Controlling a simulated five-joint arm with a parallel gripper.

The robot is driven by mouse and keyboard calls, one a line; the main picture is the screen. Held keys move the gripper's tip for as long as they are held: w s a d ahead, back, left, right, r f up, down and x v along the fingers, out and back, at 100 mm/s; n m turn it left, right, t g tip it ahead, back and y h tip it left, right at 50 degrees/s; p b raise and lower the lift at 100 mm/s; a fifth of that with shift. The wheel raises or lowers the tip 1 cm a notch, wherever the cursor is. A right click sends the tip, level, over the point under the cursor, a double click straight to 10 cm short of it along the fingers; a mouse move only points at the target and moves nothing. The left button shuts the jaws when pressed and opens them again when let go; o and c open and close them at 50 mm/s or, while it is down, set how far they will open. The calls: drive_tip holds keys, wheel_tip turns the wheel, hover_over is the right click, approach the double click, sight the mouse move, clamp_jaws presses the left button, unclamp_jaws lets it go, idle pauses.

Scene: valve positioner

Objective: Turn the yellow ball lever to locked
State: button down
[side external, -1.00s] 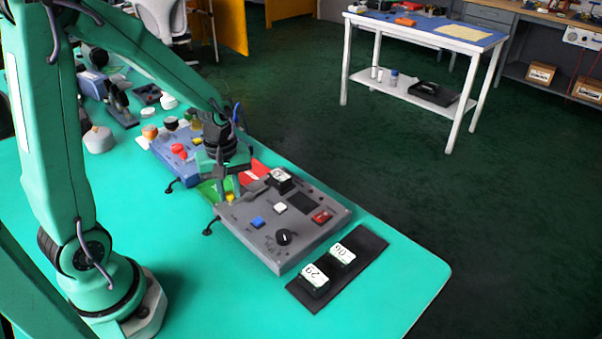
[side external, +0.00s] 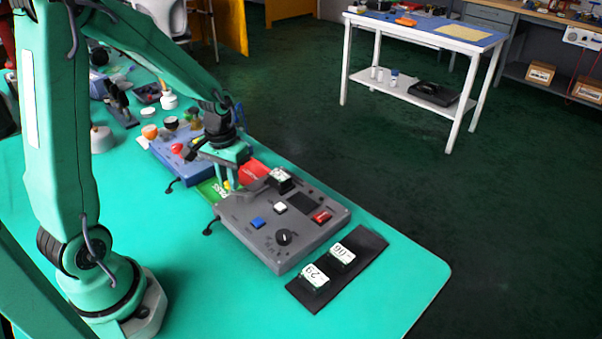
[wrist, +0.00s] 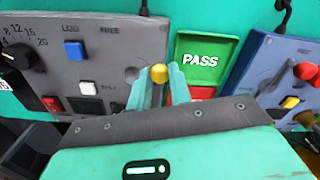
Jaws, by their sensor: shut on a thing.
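The yellow ball lever (wrist: 159,73) shows in the wrist view at the near edge of the grey panel (wrist: 60,60), which carries a FREE label. My gripper (wrist: 160,82) has one finger on each side of the ball and is shut on the lever. The lever's shaft and pivot are mostly hidden by the fingers and my wrist. No locked label can be read. In the side view, my gripper (side external: 228,183) is at the far left corner of the grey panel (side external: 300,240), with the yellow ball barely visible between its fingers.
The grey panel also has a black knob (side external: 284,237), a blue button (side external: 258,223) and a red switch (side external: 321,217). A green PASS tray (wrist: 203,58) and a blue panel (wrist: 285,65) sit beside it. A black tray (side external: 358,262) holds two labelled blocks.

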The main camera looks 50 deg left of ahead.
drive_tip(key=shift+w+a+m, duration=0.15)
drive_tip(key=shift+w+m, duration=0.1)
drive_tip(key=shift+m, duration=0.4)
drive_tip(key=shift+w+a+m, duration=0.15)
drive_tip(key=shift+w+m, duration=0.1)
drive_tip(key=shift+m, duration=0.4)
drive_tip(key=c, duration=1.3)
unclamp_jaws()
drive_tip(key=shift+r, duration=0.15)
wheel_tip(320, 180, up, 8)
drive_tip(key=shift+f, duration=0.2)
drive_tip(key=shift+d+r, duration=0.1)
